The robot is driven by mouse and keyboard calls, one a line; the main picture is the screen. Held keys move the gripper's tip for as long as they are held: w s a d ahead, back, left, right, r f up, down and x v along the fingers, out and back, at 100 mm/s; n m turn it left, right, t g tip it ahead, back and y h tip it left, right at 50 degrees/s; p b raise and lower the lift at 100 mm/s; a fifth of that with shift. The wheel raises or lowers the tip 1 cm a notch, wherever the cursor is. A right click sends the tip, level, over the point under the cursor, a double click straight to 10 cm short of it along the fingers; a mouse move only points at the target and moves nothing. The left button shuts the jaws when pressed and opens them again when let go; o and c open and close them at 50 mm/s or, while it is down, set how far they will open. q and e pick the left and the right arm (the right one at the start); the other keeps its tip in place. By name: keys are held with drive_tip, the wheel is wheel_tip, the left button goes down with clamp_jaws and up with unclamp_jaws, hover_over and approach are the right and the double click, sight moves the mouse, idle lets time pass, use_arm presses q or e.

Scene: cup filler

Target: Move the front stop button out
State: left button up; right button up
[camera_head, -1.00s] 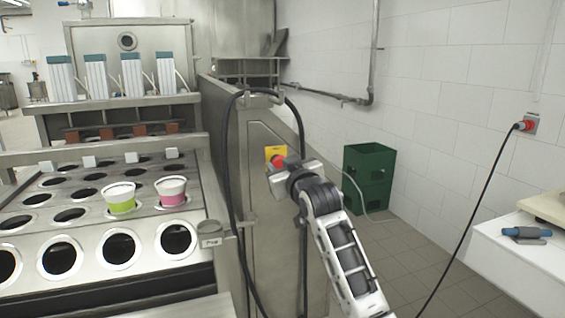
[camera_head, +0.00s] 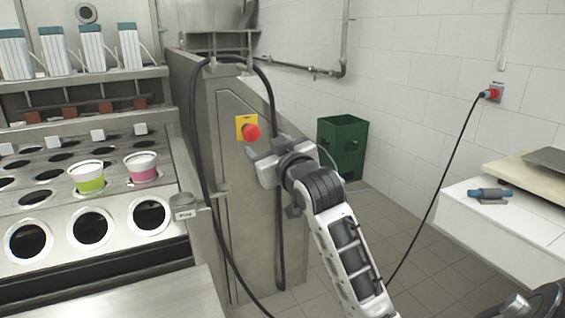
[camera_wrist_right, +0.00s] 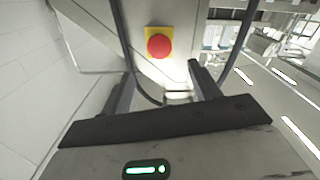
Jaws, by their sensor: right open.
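The front stop button (camera_head: 251,132) is a red mushroom knob on a yellow plate (camera_head: 240,122), fixed to the side panel of the steel machine. In the right wrist view the red button (camera_wrist_right: 159,46) shows beyond the fingers, a little above the gap between them. My right gripper (camera_head: 255,160) is open and empty, just below and to the right of the button in the head view, and apart from it. Its two fingers (camera_wrist_right: 160,92) show in the wrist view. My left gripper is not in view.
A black cable (camera_head: 198,140) loops down the machine's side near the button. Two cups, green (camera_head: 90,184) and pink (camera_head: 143,174), sit in the cup plate. A green crate (camera_head: 342,146) stands by the wall. A white table (camera_head: 500,215) is at right.

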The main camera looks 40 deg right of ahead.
drive_tip(key=v, duration=0.7)
drive_tip(key=shift+s, duration=0.1)
drive_tip(key=s+a+f+n+g+y, duration=0.15)
drive_tip(key=s+a+f+g, duration=0.25)
drive_tip(key=f, duration=0.6)
drive_tip(key=s+a+f+g+y, duration=0.2)
drive_tip(key=s+a+f+g, duration=0.15)
drive_tip(key=f, duration=0.75)
drive_tip(key=s+a+f+g+y, duration=0.1)
drive_tip(key=s+a+f+g, duration=0.2)
drive_tip(key=s+f, duration=0.35)
drive_tip(key=s+a+f+g, duration=0.3)
drive_tip(key=s+a+f, duration=0.1)
drive_tip(key=s, duration=0.5)
drive_tip(key=w+a+f+n+t+y, duration=0.1)
drive_tip(key=w+a+f+t+y, duration=0.2)
drive_tip(key=w+a+f+t, duration=0.2)
drive_tip(key=shift+w+a+t, duration=0.55)
drive_tip(key=shift+t, duration=0.3)
